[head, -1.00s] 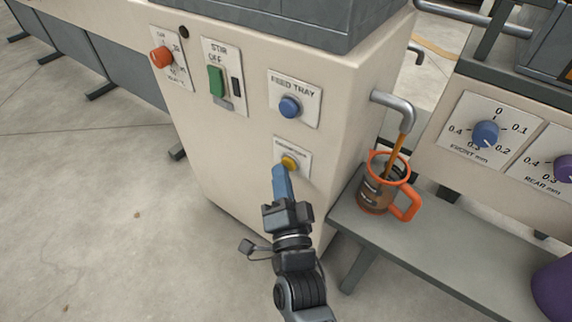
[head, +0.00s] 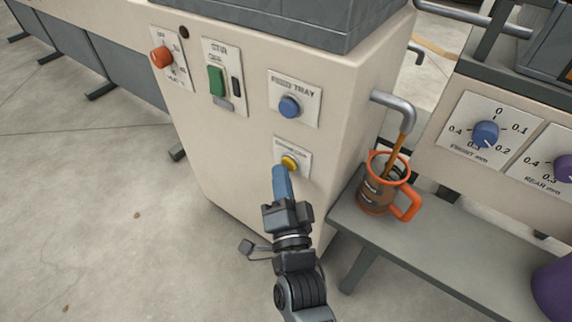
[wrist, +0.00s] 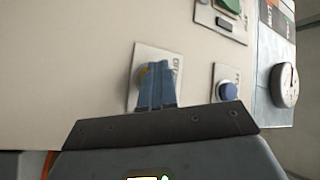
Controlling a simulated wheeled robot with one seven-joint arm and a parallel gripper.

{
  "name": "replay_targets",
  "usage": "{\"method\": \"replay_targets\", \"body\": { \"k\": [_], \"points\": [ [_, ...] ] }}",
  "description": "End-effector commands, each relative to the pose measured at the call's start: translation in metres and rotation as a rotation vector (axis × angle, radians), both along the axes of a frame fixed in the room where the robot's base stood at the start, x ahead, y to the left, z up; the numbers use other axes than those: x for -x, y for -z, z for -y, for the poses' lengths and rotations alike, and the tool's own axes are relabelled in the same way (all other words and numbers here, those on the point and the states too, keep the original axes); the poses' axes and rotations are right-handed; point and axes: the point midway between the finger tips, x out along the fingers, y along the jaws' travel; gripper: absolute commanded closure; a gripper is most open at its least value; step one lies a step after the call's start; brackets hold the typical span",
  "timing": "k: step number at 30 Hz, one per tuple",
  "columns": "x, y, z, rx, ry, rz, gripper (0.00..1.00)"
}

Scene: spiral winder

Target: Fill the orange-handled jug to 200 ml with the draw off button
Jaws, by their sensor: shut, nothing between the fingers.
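The jug (head: 374,196) with an orange handle and rim stands upright on the grey bench under the bent metal spout (head: 400,108). A brown-orange stream (head: 395,156) runs from the spout into it, and dark liquid shows behind its clear wall. Its level against the marks is too small to read. The yellow draw off button (head: 289,162) is on the cream machine's side panel. My gripper (head: 280,172) is shut and empty, its blue fingertips against or just at the button. In the wrist view the fingers (wrist: 157,85) hide most of the yellow button.
A blue feed tray button (head: 289,106) is above, with a green stir switch (head: 216,80) and an orange knob (head: 161,57) to the left. The grey bench (head: 430,242) carries a purple object (head: 555,290) at right. Dials (head: 485,132) stand behind. Floor at left is clear.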

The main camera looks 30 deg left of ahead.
Motion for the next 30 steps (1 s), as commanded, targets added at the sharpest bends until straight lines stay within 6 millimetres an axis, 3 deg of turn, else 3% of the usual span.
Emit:
{"method": "replay_targets", "body": {
  "k": [20,30],
  "points": [
    [0.0,-0.001,0.0,0.0,0.001,0.0,1.0],
    [0.015,-0.002,-0.001,-0.001,0.0,-0.001,1.0]
  ]
}}
